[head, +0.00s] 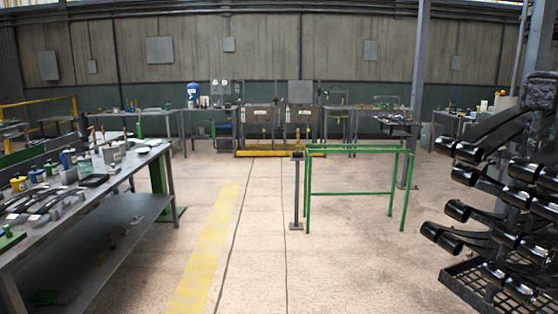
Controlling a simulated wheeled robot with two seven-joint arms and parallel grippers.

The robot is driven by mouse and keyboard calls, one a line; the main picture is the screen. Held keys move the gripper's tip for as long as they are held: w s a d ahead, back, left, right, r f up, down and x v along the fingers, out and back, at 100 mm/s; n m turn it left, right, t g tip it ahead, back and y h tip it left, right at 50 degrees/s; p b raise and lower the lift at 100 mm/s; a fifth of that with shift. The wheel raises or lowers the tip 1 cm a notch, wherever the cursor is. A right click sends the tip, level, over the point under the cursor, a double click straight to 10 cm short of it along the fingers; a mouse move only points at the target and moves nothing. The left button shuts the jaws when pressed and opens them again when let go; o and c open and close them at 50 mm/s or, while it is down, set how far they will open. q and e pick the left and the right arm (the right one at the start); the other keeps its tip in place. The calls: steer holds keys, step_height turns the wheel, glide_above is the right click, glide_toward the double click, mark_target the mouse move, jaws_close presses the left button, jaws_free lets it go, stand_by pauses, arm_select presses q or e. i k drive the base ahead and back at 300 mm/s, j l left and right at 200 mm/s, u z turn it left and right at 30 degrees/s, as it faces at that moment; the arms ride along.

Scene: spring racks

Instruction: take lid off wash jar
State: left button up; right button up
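Several small jars and containers stand on the long grey workbench (120,178) at the left. Among them are a yellow container (18,184), a blue-topped container (37,174), a blue one (67,158) and a pale, clear-looking one (84,164). They are too small to tell which is the wash jar or how its lid sits. Neither of my grippers is in view.
Dark curved springs (40,205) lie on the bench's near part. A green frame (355,193) stands ahead right, with a grey post (296,195) beside it. A rack of black springs (500,200) fills the right side. The middle floor (255,260) is clear.

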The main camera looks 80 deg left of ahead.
mark_target(82, 158)
steer(key=u, duration=4.7)
